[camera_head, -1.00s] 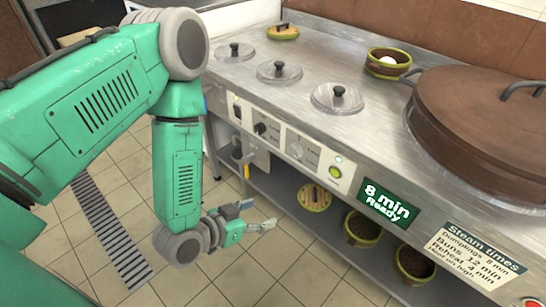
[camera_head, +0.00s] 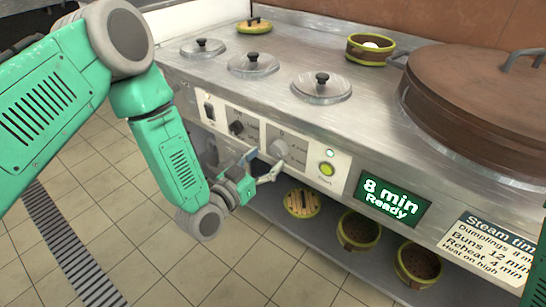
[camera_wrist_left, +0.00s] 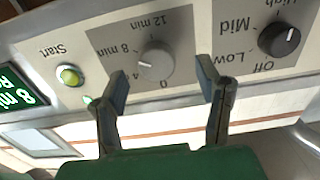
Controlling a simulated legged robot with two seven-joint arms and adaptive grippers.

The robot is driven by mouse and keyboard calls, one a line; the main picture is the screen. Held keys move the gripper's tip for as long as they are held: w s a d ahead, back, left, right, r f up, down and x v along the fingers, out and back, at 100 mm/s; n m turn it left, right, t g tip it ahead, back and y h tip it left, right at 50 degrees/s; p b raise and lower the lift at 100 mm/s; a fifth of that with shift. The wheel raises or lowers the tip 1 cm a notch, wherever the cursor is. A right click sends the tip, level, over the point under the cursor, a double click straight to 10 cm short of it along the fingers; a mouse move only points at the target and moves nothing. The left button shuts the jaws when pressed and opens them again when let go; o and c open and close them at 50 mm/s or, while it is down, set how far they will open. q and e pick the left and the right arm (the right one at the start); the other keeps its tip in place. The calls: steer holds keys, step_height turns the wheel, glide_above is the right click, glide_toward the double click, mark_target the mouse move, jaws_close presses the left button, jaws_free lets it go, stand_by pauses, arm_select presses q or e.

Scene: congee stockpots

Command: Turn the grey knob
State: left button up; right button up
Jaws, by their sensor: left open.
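The grey knob (camera_head: 279,149) is on a light panel on the front of the steel counter. My left gripper (camera_head: 263,166) is open, just in front of and slightly below the knob. In the wrist view its two fingers (camera_wrist_left: 163,86) stand on either side of the knob's column, apart from it, with nothing between them. My right gripper is not in view.
A black knob (camera_head: 236,127) marked Off, Low, Mid, High sits beside the grey one. A lit green Start button (camera_head: 327,169) and a display (camera_head: 390,198) reading "8 min Ready" are on the other side. Baskets (camera_head: 358,231) stand on the lower shelf. Lidded pots are on top.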

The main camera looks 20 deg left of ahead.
mark_target(275, 152)
arm_select(q)
steer(key=x, duration=0.3)
steer(key=shift+w+d+r+b, duration=0.1)
steer(key=shift+w+d+b, duration=0.2)
steer(key=shift+d, duration=0.25)
steer(key=shift+a, duration=0.3)
steer(key=c, duration=1.2)
steer(key=shift+o, duration=0.4)
steer(key=shift+d, duration=0.15)
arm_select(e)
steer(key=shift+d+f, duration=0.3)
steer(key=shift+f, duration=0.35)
